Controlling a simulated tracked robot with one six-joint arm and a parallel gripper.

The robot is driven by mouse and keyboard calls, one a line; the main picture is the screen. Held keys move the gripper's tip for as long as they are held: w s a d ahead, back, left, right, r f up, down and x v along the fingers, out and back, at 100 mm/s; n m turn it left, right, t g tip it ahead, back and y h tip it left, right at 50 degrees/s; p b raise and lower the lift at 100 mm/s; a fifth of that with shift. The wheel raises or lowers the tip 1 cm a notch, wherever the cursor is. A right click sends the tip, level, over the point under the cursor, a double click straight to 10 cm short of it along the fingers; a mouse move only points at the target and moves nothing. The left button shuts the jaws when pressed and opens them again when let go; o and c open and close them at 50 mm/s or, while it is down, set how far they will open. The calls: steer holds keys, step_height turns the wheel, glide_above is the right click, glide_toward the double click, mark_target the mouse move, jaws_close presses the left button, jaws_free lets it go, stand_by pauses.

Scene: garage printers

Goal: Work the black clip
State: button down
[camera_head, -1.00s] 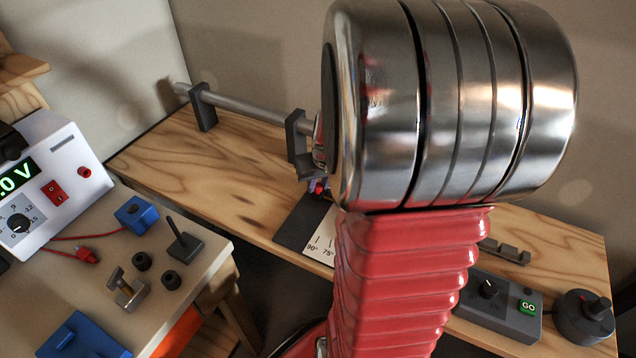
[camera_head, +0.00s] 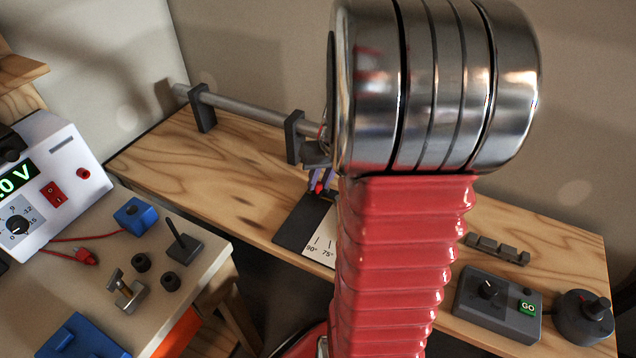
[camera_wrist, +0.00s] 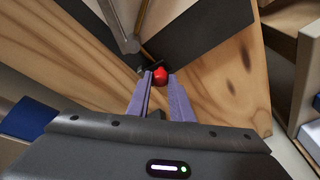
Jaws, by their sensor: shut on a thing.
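My gripper (camera_wrist: 160,78) shows its two lavender fingers in the wrist view, closed around a round red-ended thing (camera_wrist: 160,76). A small black piece (camera_wrist: 147,68) sits just left of the red end; I cannot tell whether it is part of the black clip. In the head view the fingers and red end (camera_head: 319,187) show small beside my arm, above the dark angle-marked plate (camera_head: 300,220). I cannot clearly pick out the black clip in either view. A red clip (camera_head: 86,257) on a red lead lies on the left bench.
A power supply (camera_head: 50,180) stands on the left bench with a blue block (camera_head: 136,215) and small parts. A grey rod (camera_head: 250,110) on dark supports crosses the wooden bench. A GO control box (camera_head: 498,305) and round knob unit (camera_head: 585,315) sit at right.

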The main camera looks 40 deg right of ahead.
steer(key=shift+w+d+r+m+g+y, duration=0.25)
steer(key=shift+d+y, duration=0.3)
steer(key=shift+y, duration=0.4)
steer(key=shift+w+d+m+g+y, duration=0.1)
steer(key=shift+d+g+y, duration=0.35)
steer(key=shift+y, duration=0.5)
steer(key=shift+d, duration=0.15)
steer(key=c, duration=1.6)
jaws_free()
steer(key=shift+r, duration=0.1)
steer(key=v, duration=1.3)
steer(key=shift+s+d+r, duration=0.1)
steer(key=shift+r, duration=0.1)
